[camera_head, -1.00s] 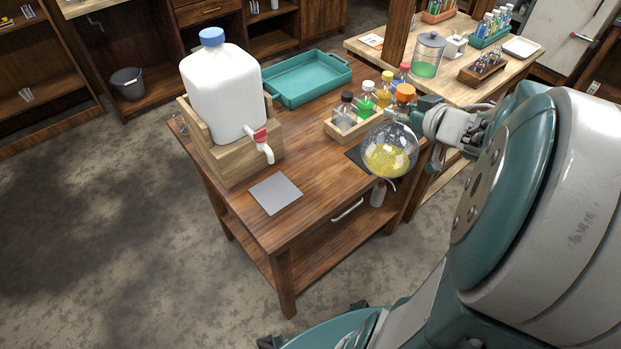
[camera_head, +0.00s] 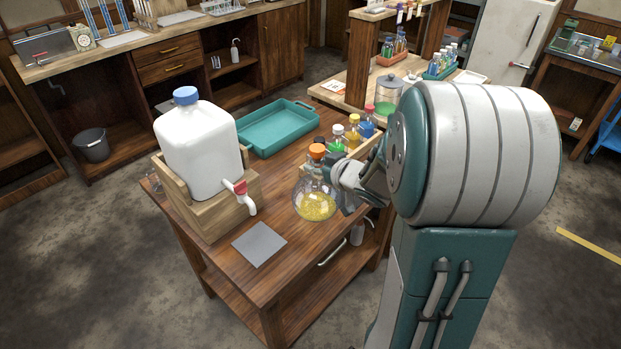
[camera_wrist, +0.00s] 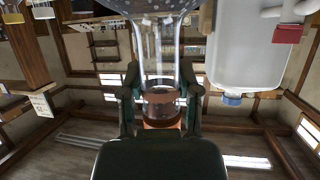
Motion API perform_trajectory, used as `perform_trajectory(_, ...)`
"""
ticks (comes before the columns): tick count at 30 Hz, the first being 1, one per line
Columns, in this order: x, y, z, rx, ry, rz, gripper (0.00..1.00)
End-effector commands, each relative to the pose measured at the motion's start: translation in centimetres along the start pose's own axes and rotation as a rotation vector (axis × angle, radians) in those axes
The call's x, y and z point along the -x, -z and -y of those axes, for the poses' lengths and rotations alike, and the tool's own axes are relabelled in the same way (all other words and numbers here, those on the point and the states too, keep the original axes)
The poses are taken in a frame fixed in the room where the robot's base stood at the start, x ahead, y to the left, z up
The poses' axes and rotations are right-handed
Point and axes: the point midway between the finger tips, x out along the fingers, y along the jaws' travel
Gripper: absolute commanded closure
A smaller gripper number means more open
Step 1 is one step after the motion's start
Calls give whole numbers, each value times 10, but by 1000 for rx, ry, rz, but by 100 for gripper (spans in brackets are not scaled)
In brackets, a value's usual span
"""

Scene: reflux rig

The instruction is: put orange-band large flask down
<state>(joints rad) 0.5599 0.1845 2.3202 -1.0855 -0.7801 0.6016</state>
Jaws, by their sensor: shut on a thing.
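The orange-band large flask (camera_head: 315,204) is a round clear flask with yellow contents and an orange top. In the head view it is upright over the right part of the wooden table (camera_head: 281,283). My gripper (camera_head: 335,172) is shut on its neck from the right. In the wrist view the flask neck (camera_wrist: 160,70) runs between my two fingers, with its orange band near my palm. I cannot tell whether the flask's bottom touches the table or hangs just above it.
A white jug (camera_head: 197,150) with a red-handled tap sits in a wooden stand (camera_head: 215,217) left of the flask. A grey square (camera_head: 259,244) lies in front. A teal tray (camera_head: 277,130) and a wooden rack of capped bottles (camera_head: 361,151) are behind.

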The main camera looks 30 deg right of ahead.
Motion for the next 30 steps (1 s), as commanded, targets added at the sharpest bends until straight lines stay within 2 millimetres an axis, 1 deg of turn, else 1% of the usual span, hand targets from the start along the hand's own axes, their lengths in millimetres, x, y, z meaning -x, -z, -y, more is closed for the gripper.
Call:
perform_trajectory(1,-8,-4,0,-2,2,0,100)
perform_trajectory(5,-16,-9,1,-2,0,-3,100)
perform_trajectory(8,-26,-14,6,0,0,-1,100)
perform_trajectory(12,-33,-34,7,-1,-1,1,100)
perform_trajectory(15,-36,-40,7,2,-2,-1,100)
perform_trajectory(25,-36,-42,4,0,-2,-2,100)
perform_trajectory(26,-36,-44,4,0,-1,0,52)
perform_trajectory(27,-36,-43,5,0,-2,-1,34)
perform_trajectory(28,-36,-43,5,0,-2,-1,22)
perform_trajectory(30,-36,-43,5,1,-2,0,22)
